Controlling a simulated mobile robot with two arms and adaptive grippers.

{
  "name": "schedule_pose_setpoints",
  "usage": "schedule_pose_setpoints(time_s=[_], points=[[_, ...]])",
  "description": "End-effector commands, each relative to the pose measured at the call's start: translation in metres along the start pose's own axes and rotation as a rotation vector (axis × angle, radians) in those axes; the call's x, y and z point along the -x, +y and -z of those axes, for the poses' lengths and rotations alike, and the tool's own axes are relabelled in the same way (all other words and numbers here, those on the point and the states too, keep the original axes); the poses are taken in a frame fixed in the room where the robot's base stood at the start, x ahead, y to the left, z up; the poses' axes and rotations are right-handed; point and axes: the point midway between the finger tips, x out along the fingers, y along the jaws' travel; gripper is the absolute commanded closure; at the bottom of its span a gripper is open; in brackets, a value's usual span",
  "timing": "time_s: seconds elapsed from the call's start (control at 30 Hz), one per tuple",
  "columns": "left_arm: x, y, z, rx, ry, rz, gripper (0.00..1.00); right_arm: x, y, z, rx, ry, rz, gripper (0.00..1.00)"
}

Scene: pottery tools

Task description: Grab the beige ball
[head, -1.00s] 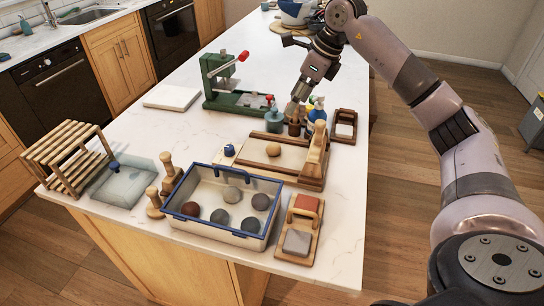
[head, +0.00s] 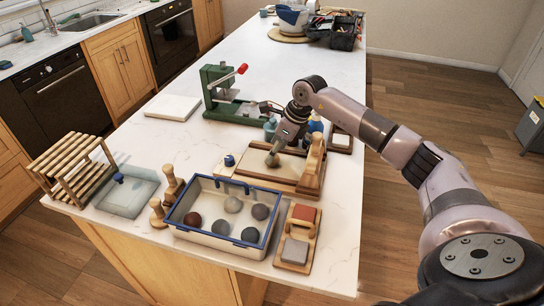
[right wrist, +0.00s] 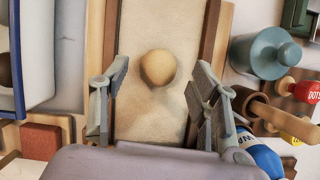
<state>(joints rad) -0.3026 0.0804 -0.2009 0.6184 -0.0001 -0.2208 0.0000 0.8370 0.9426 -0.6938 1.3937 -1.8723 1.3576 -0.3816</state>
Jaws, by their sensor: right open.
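The beige ball (right wrist: 158,67) rests on the pale surface of a wooden board (right wrist: 128,110), shown in the right wrist view. My right gripper (head: 272,158) is over the board in the head view. Its two fingers are spread apart and empty in the right wrist view, with the ball between and a little ahead of them. They do not appear to touch it. In the head view the gripper hides the ball. My left gripper is not in view.
A blue-rimmed tray (head: 222,240) with several balls stands left of the board. A teal bottle (right wrist: 265,57) and a blue bottle (right wrist: 262,155) stand close on the right. A green press (head: 222,90) is behind.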

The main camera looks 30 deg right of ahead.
Motion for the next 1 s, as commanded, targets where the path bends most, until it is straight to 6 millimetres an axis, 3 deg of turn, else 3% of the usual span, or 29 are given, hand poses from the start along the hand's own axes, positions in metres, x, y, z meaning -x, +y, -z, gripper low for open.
schedule_pose_setpoints(time_s=[0.03, 0.2, 0.47, 1.0], points=[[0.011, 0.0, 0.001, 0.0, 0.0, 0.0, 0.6, -0.005, 0.001, 0.0, -0.002, 0.003, -0.003, 0.44], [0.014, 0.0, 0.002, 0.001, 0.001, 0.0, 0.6, -0.027, 0.001, 0.001, -0.001, 0.001, -0.001, 0.44], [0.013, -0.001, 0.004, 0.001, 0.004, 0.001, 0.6, -0.031, 0.0, 0.001, 0.0, 0.0, 0.001, 0.44], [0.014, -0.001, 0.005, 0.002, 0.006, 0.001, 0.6, -0.03, 0.0, 0.001, 0.0, 0.0, 0.001, 0.79]])
